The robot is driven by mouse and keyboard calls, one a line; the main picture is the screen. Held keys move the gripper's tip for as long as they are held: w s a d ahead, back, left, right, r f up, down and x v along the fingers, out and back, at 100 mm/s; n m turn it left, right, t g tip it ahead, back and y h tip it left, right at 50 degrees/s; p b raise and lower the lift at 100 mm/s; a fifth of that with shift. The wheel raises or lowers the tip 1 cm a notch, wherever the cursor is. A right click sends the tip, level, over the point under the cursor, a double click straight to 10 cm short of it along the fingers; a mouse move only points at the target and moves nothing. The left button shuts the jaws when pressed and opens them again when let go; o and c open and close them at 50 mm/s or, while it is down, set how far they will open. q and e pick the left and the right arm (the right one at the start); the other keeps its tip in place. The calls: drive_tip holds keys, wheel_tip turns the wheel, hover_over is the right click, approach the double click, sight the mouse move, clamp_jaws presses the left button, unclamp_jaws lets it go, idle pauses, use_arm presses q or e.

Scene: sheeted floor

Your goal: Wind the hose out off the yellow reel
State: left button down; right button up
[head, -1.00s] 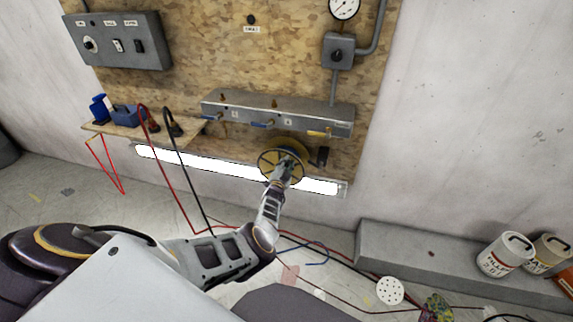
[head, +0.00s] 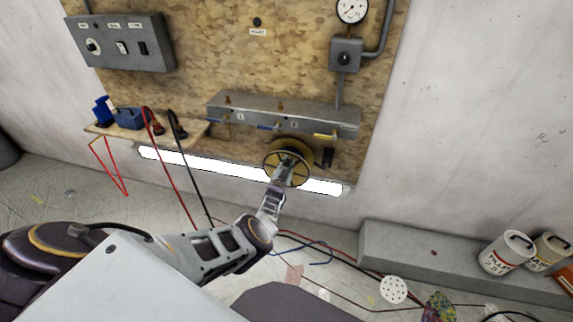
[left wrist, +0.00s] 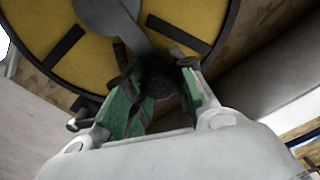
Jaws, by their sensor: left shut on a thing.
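The yellow reel (head: 303,152) with a dark rim is mounted low on the wooden board. It fills the top of the left wrist view (left wrist: 200,22), where dark spokes and a grey central part show. My left gripper (head: 287,160) is at the front of the reel. In the left wrist view its green-padded fingers (left wrist: 160,88) are closed around a dark knob-like handle (left wrist: 160,75) on the reel's face. The fingers and the gripper body hide part of the handle. I cannot tell which line on the floor is the reel's hose. My right gripper is not in view.
A grey valve manifold (head: 240,108) sits just above the reel, and a lit strip light (head: 215,166) runs behind it. A shelf (head: 105,130) holds blue items at left. Red, black and blue lines (head: 318,246) lie on the floor. Buckets (head: 507,254) stand on the right ledge.

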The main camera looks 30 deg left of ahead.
use_arm(q)
drive_tip(key=c, duration=1.2)
unclamp_jaws()
drive_tip(key=shift+s, duration=0.1)
drive_tip(key=shift+s+a+f, duration=0.15)
drive_tip(key=shift+a, duration=0.05)
drive_tip(key=shift+s+a, duration=0.1)
drive_tip(key=shift+s, duration=0.4)
drive_tip(key=shift+s+d, duration=0.2)
drive_tip(key=shift+s, duration=0.05)
drive_tip(key=shift+s+d, duration=0.2)
drive_tip(key=shift+d, duration=0.25)
drive_tip(key=shift+v, duration=4.75)
